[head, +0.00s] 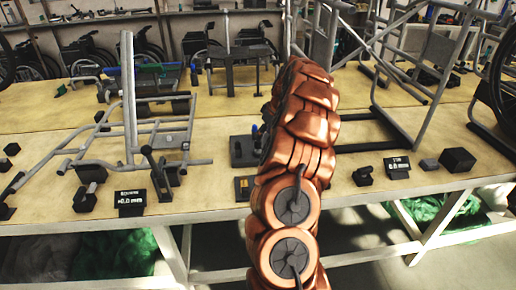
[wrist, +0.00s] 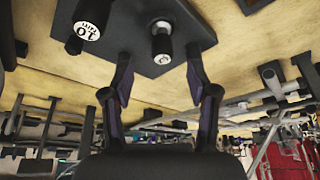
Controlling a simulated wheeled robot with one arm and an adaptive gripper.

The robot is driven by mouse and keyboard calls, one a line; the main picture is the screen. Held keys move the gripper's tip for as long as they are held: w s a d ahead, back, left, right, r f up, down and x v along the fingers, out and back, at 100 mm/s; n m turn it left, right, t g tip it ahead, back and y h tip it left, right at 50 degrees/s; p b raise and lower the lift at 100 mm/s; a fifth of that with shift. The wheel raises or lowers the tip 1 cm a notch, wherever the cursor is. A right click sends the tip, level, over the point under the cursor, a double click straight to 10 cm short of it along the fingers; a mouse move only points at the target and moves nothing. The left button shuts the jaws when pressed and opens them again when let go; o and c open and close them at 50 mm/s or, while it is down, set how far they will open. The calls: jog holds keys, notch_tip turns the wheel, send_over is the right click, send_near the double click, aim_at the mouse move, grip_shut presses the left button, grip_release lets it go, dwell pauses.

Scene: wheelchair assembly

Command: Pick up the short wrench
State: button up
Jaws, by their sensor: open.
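I cannot make out the short wrench for certain in either view. In the wrist view my gripper (wrist: 159,68) is open, with two dark fingers spread apart and nothing between them. Just beyond the fingertips is a dark holder block (wrist: 205,30). Two black cylindrical pieces with white-marked ends stand on it: one with a "10" label (wrist: 87,31), the other with a smaller mark (wrist: 161,42). In the head view my copper arm hides the gripper and part of the table. A dark holder (head: 242,152) shows just left of the arm.
The wooden workbench (head: 225,190) carries a metal tube frame (head: 130,120) at left and a wheelchair frame (head: 400,80) at right. Small black blocks and label signs (head: 130,200) line the front edge. Wheelchairs (head: 88,58) stand behind. Bare wood lies left of my arm.

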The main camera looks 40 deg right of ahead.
aim_at(258, 144)
jog(key=shift+p+x, duration=1.3)
jog(key=shift+x, duration=2.35)
jog(key=shift+a, duration=0.15)
grip_shut()
